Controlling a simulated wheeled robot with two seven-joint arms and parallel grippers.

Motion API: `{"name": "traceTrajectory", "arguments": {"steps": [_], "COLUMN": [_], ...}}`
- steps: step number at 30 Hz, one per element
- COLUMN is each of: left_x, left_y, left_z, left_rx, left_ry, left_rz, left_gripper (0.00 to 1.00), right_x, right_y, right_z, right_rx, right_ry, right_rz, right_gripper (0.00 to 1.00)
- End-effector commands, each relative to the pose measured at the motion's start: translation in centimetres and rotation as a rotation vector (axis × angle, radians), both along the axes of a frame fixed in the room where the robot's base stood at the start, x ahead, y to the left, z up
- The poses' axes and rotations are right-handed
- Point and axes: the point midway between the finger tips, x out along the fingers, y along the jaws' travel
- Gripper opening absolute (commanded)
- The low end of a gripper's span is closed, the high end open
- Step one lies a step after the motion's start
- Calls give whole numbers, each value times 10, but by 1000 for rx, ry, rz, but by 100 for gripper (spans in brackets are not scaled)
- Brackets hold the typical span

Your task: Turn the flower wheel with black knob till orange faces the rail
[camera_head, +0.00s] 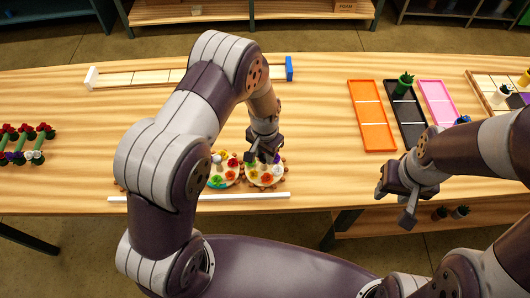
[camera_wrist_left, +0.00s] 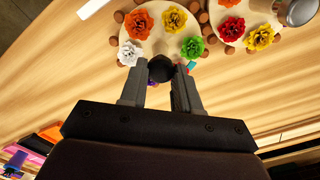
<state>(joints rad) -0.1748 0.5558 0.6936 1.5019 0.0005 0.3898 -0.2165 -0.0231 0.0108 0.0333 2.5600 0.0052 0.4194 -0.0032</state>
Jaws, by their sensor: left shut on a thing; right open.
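The flower wheel with the black knob (camera_wrist_left: 161,68) is a cream disc (camera_wrist_left: 160,42) edged with brown pegs. It carries an orange flower (camera_wrist_left: 174,18), a yellow flower (camera_wrist_left: 139,22), a white flower (camera_wrist_left: 131,52) and a green flower (camera_wrist_left: 192,47). A purple piece by the fingers is mostly hidden. My left gripper (camera_head: 263,152) is shut on the black knob, with its fingers either side in the left wrist view (camera_wrist_left: 160,88). The orange and yellow flowers are on the side towards the white rail (camera_head: 230,196). My right gripper (camera_head: 396,196) is open and empty, apart from the wheel.
A second flower wheel (camera_head: 222,183) with a grey knob (camera_wrist_left: 300,12) stands close beside the first. Orange (camera_head: 372,140), black (camera_head: 411,132) and pink (camera_head: 436,92) trays lie to the right. A long white-ended rack (camera_head: 150,78) lies at the back. Flowers lie far left.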

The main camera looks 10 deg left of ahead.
Motion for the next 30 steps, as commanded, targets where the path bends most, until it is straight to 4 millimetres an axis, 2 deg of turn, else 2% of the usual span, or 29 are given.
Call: {"name": "traceTrajectory", "arguments": {"steps": [10,24,25,27,30], "left_x": [-2,-2,-2,-2,-1], "left_y": [1,1,1,1,1], "left_z": [0,0,0,1,0], "left_rx": [1,1,1,1,0], "left_ry": [8,7,7,6,4], "left_rz": [-104,-115,-115,-115,-115], "left_gripper": [1,1,35,56,56], "right_x": [0,0,0,0,0], "right_y": [0,0,0,0,0], "right_z": [-2,-2,-2,-2,-2], "right_rx": [0,0,0,0,0], "right_ry": [0,0,0,0,0], "right_rz": [0,0,0,0,0], "right_gripper": [43,43,43,43,43]}}
